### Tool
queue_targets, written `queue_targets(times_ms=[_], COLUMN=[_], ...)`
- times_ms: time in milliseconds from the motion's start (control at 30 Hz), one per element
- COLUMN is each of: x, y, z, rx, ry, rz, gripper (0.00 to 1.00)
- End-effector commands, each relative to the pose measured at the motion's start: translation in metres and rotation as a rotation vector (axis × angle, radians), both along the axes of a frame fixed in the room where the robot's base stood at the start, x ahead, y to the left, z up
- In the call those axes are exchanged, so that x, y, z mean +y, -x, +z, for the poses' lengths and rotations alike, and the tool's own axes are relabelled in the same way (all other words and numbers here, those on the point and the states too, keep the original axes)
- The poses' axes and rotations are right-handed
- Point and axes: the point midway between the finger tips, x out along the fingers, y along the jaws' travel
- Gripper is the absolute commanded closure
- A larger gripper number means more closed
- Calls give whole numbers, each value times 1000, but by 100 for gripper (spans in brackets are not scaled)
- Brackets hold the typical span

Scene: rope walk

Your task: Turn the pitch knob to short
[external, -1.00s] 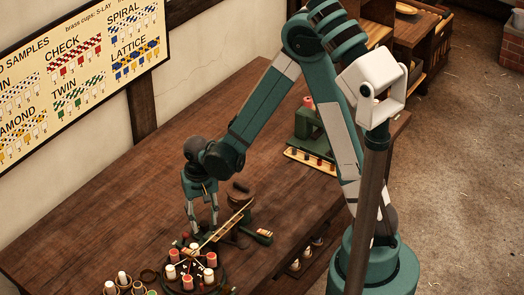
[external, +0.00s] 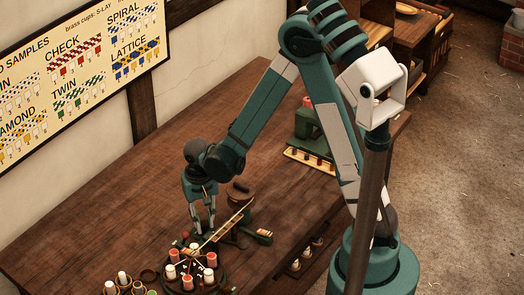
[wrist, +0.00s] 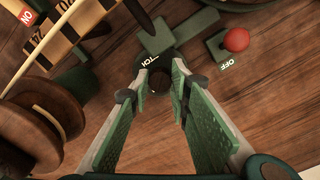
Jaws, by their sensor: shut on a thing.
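The pitch knob (wrist: 159,82) shows in the wrist view as a small dark round piece on a dark green mount. Part of a white label on the mount is readable only in fragments, so I cannot read the knob's setting. My gripper (wrist: 160,92) is shut on the knob, one fingertip on each side, and the fingers hide much of it. In the external view my gripper (external: 203,233) points down at the machine on the bench, where the knob is too small to make out.
A red ball-topped lever (wrist: 236,40) marked OFF stands right of the knob. A numbered scale bar (wrist: 66,32) and a wooden spool (wrist: 40,130) lie to the left. A round carrier with bobbins (external: 190,278) sits near my gripper. The bench's back left (external: 110,200) is clear.

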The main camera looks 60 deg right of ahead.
Motion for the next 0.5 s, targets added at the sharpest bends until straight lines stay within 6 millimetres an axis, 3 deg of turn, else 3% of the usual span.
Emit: queue_targets(times_ms=[500], x=[0], y=[0], z=[-1], rx=[0], ry=[0], rz=[-229], gripper=[92])
